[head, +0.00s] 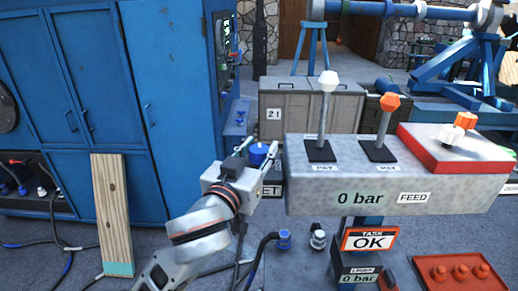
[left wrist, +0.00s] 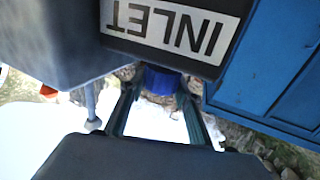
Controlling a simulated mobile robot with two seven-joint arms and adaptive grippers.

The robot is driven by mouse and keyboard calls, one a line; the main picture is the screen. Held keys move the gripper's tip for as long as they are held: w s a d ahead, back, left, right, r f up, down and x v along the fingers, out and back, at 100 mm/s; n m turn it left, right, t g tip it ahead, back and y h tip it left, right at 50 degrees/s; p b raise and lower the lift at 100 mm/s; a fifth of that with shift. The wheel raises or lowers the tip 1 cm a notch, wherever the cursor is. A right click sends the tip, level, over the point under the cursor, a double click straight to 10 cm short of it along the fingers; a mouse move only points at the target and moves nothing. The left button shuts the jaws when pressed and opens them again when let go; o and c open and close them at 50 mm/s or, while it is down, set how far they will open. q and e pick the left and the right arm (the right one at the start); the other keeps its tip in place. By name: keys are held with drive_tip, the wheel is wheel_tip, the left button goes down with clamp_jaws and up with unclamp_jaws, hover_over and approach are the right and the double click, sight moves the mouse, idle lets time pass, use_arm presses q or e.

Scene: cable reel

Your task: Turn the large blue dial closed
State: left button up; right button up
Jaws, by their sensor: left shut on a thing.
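The large blue dial (head: 258,153) is at the left end of the grey panel, above a partly hidden label; the left wrist view shows that label as INLET (left wrist: 170,27), upside down. My left gripper (head: 257,160) reaches it from the front left. Its fingers are on either side of the dial and shut on it. In the left wrist view the dial (left wrist: 160,80) shows as a blue piece between the dark fingers (left wrist: 160,110). The dial's lower part is hidden by the gripper. My right gripper is out of view.
The grey panel (head: 300,185) carries a white-knobbed lever (head: 327,100), an orange-knobbed lever (head: 386,118) and a red block (head: 470,150). Its display reads 0 bar. A blue cabinet (head: 170,100) stands left; hoses lie on the floor.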

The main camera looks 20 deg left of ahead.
sight(259, 149)
use_arm(q)
drive_tip(key=shift+y, duration=0.3)
idle(0.4)
drive_tip(key=o, duration=1.1)
wheel_tip(259, 149, up, 10)
drive_tip(key=shift+f, duration=0.1)
